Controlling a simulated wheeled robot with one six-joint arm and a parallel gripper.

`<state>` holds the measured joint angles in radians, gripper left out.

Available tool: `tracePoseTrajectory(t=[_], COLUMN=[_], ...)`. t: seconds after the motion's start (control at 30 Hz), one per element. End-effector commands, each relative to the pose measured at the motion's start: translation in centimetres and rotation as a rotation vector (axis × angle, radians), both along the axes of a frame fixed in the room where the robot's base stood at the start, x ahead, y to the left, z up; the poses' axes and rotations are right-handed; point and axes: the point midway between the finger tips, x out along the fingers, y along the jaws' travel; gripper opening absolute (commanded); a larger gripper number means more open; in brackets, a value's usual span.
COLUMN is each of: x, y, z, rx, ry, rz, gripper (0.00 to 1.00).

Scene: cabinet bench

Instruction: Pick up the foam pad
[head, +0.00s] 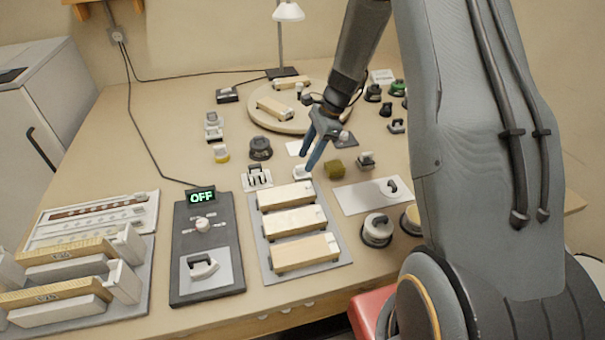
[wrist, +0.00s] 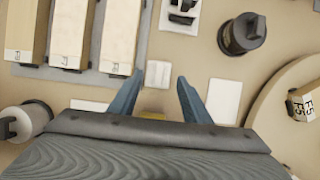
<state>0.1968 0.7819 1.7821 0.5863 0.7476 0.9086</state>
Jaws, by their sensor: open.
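An olive-yellow block (head: 335,169), which looks like the foam pad, lies on the bench just right of my gripper in the head view. My gripper (head: 317,158) has its blue fingers pointing down over the bench, spread apart and empty. In the wrist view my gripper (wrist: 157,95) shows both fingers with a clear gap between them. A small yellow patch (wrist: 152,116) shows between them at the palm's edge; most of it is hidden, and I cannot tell for sure that it is the pad.
A grey tray (head: 261,262) with wooden-topped blocks stands in front. A black control box (head: 207,285) reading OFF is left of it. A round wooden turntable (head: 258,118) is behind. A white plate (head: 358,198) and several dark knobs stand close around my gripper.

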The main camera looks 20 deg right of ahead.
Motion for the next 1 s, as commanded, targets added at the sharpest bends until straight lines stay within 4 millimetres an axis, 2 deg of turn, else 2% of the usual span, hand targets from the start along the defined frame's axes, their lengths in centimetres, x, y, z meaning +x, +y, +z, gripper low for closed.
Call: tracePoseTrajectory(t=[0.33,0.63,0.8,1.0], x=[-0.2,-0.2,-0.2,-0.2], y=[1.9,2.0,2.0,2.0], z=[-3.9,-4.4,-4.3,-4.3], rx=[0.0,-0.001,-0.001,-0.001], ry=[0.001,0.0,0.0,0.0], rz=[0.003,0.003,0.003,0.003], gripper=[0.44,0.44,0.17,0.17])
